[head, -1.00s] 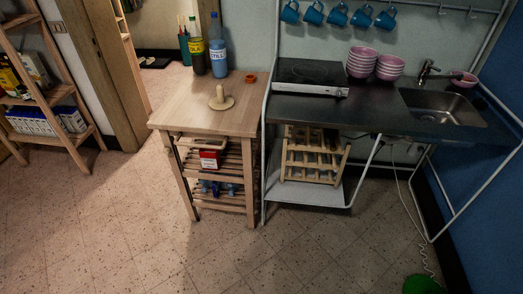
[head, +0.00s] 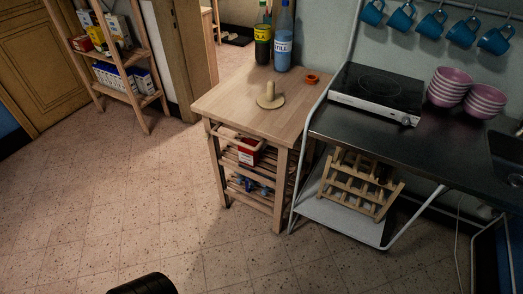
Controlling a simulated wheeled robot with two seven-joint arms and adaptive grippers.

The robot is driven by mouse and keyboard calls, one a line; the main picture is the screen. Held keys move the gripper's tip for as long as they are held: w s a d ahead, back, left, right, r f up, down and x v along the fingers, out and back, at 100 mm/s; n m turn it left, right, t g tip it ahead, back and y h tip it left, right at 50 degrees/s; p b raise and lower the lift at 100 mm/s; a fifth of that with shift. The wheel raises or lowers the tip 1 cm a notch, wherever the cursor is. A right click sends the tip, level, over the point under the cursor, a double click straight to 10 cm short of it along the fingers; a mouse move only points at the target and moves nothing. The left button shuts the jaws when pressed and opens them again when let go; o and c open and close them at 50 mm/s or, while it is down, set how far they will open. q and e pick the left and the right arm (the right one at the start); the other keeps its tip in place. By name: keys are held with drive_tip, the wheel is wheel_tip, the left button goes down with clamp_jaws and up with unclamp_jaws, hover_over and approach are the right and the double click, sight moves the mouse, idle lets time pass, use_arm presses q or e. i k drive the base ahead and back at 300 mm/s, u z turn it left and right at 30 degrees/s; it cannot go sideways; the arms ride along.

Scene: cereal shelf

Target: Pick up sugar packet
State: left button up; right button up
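I cannot make out for sure which item is the sugar packet; labels are too small to read. A red and white box (head: 250,153) lies on the upper slatted shelf of the wooden cart (head: 215,103), under its top. On the wooden shelf unit (head: 146,86) at the far left stand a yellow and white box (head: 88,19), a white carton (head: 119,30) and a red packet (head: 82,43). Several white and blue packs (head: 112,78) stand in a row on the shelf below. No gripper fingers show. A dark rounded part, probably of my arm, shows at the bottom edge.
The cart top holds a wooden stand (head: 270,97), two bottles and an orange ring (head: 312,78). To its right are a hotplate (head: 375,92), pink bowls (head: 447,87) and a wooden rack (head: 357,183). The tiled floor (head: 120,190) before shelf and cart is clear.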

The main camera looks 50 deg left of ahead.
sight(250, 158)
drive_tip(key=u, duration=0.35)
drive_tip(key=i, duration=0.7)
drive_tip(key=u, duration=0.6)
